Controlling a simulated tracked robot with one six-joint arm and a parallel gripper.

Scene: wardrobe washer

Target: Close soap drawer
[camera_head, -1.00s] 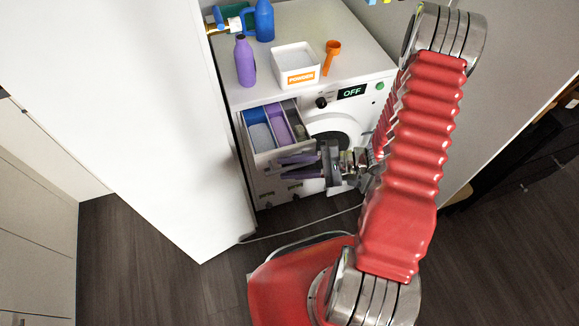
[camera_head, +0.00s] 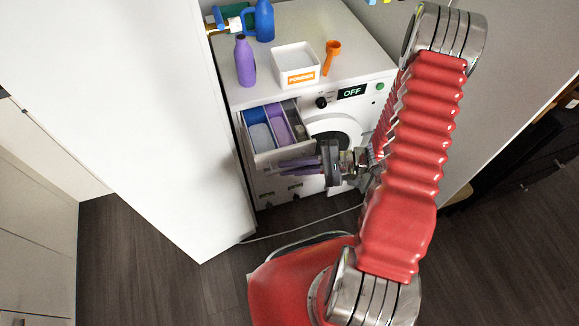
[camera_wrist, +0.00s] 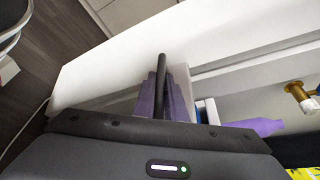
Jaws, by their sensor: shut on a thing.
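The white soap drawer (camera_head: 266,160) is pulled out of the front of the white washer (camera_head: 352,105). Its blue and purple compartments show from above. My gripper (camera_head: 285,164) is at the drawer's front, its purple fingers close together. In the wrist view, the fingers (camera_wrist: 160,97) lie on both sides of a dark bar (camera_wrist: 161,75), which looks like the drawer handle, and are shut on it. The exact contact is partly hidden in the head view.
On the washer top stand a purple bottle (camera_head: 245,62), a blue bottle (camera_head: 264,20), a white powder box (camera_head: 295,64) and an orange scoop (camera_head: 331,56). A tall white panel (camera_head: 150,110) is close on the left. A cable (camera_head: 300,231) crosses the floor.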

